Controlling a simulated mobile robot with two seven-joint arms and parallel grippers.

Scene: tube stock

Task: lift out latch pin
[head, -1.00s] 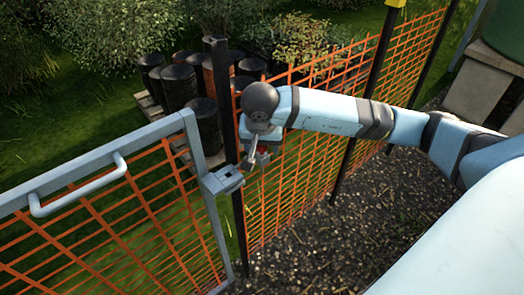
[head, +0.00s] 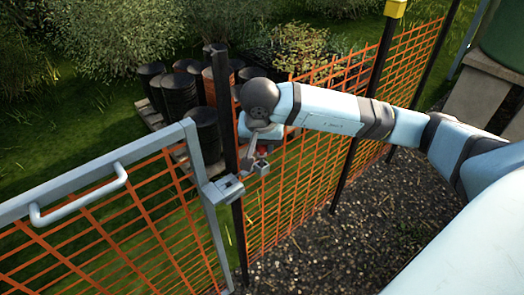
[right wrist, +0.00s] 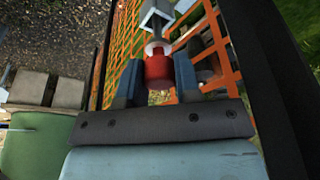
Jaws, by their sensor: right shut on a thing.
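The latch pin shows in the right wrist view as a red knob (right wrist: 158,71) with a pale collar and a grey metal part beyond it. My right gripper (right wrist: 157,82) is shut on the red knob, one finger on each side. In the head view the right gripper (head: 258,147) is beside the dark post, mostly hidden by my wrist. The pin's grey metal end (head: 261,168) shows below it, right of the post. The grey latch housing (head: 223,189) on the gate corner shows a dark opening, and the pin's end looks apart from it. My left gripper is not in view.
The grey-framed gate (head: 95,160) with orange mesh and a handle (head: 80,198) stands at left. A dark post (head: 226,130) rises between gate and orange mesh fence (head: 320,150). Black drums (head: 175,95) stand behind. Gravel (head: 350,235) lies clear at right.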

